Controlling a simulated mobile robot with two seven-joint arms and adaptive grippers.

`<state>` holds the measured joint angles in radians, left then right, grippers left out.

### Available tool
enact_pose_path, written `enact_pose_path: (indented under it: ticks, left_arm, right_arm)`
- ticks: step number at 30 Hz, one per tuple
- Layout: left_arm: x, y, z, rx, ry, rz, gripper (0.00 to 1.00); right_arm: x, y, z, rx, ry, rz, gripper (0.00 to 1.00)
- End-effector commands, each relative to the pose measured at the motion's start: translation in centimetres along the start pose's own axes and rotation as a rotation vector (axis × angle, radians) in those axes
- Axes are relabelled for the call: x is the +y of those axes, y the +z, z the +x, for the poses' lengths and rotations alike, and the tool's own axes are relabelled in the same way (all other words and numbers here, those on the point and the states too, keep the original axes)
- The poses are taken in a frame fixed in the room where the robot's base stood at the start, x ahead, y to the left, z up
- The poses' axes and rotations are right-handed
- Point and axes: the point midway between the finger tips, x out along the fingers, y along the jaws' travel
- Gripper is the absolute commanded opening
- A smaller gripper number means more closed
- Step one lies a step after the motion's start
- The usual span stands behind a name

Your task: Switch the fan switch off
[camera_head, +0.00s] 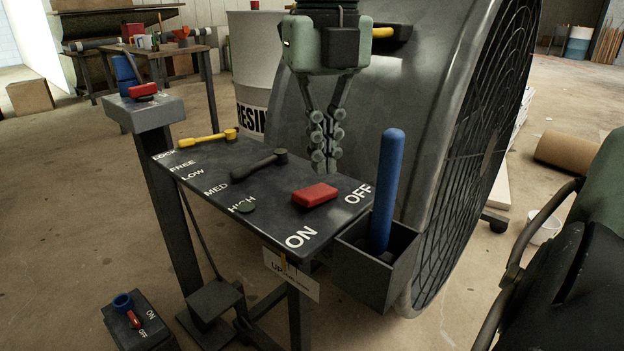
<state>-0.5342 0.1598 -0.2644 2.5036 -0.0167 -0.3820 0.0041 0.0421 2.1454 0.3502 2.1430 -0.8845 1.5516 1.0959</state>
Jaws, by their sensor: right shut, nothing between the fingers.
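The dark control panel (225,160) stands in front of the large fan (470,130). A red switch (315,195) sits at the panel's right end, between the white words ON and OFF. I cannot tell clearly which way it is tipped. My right gripper (318,166) hangs fingers-down from the top, above the far edge of the panel, behind and above the red switch. Its fingers are shut and hold nothing, and they appear apart from the switch. My left gripper is not in view.
A blue rod (388,185) stands upright in a dark box (365,262) at the panel's right. Another red switch (142,90) sits on a grey post.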

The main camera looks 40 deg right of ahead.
Motion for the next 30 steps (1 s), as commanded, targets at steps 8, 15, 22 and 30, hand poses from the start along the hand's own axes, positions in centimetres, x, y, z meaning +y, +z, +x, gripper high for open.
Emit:
enact_pose_path:
  ticks: [8,15,22,30]
  left_arm:
    - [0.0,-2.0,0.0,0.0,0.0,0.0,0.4]
    - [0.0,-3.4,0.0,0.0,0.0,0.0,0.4]
    - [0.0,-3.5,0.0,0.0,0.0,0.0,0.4]
    - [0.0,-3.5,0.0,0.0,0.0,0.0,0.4]
  right_arm:
    - [0.0,0.0,-2.6,0.0,-0.001,0.0,0.0]
    - [0.0,0.0,-4.5,-0.001,-0.001,0.001,0.0]
    - [0.0,0.0,-4.8,0.0,0.0,0.0,0.0]
    - [0.0,0.0,-4.8,0.0,0.0,0.0,0.0]
